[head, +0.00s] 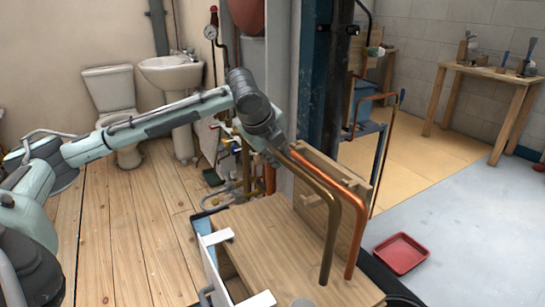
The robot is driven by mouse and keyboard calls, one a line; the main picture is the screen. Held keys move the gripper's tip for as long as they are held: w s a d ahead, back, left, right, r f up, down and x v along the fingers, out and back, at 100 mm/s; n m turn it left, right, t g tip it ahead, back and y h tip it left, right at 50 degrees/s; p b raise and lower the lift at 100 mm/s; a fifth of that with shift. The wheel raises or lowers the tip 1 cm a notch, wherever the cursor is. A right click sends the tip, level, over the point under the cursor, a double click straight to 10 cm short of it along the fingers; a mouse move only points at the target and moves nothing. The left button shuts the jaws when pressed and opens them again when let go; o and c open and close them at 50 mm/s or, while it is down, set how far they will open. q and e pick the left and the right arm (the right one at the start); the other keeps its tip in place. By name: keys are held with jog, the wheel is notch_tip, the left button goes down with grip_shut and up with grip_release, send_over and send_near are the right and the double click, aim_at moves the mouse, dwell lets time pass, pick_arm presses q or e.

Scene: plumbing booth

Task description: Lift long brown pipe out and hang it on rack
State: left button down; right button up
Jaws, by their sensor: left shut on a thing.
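A long dull brown pipe (330,215) with a bend runs from my left gripper toward the front right, then turns down toward the wooden top. My left gripper (275,154) is shut on the pipe near its upper far end; the fingers are mostly hidden behind my wrist. A brighter orange copper pipe (362,215) of similar shape lies close beside it on the right. A wooden board frame (318,152) stands just behind the pipes; I cannot tell whether it is the rack. My right gripper is not in view.
A wooden-topped cart (268,238) is below the pipes. A dark blue post (318,90) stands close behind. A red tray (401,253) lies on the grey floor at right. A toilet (112,105) and sink (172,72) are at left. A wooden bench (492,75) is far right.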

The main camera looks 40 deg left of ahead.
pick_arm(q)
jog(key=shift+w+d+f+b, duration=0.1)
jog(key=shift+w+d+b, duration=0.15)
jog(key=shift+w, duration=0.35)
jog(key=shift+w+d+f+b, duration=0.1)
jog(key=shift+w+d, duration=0.1)
jog(key=shift+w, duration=0.35)
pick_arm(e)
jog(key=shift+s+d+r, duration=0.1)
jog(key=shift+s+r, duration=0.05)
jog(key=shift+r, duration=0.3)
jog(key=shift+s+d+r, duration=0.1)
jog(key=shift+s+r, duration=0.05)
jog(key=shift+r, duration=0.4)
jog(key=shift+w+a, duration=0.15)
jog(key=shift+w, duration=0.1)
pick_arm(q)
jog(key=shift+f, duration=0.2)
notch_tip(320, 180, down, 3)
jog(key=shift+a+f+b, duration=0.1)
jog(key=shift+f+b, duration=0.1)
jog(key=shift+b, duration=0.2)
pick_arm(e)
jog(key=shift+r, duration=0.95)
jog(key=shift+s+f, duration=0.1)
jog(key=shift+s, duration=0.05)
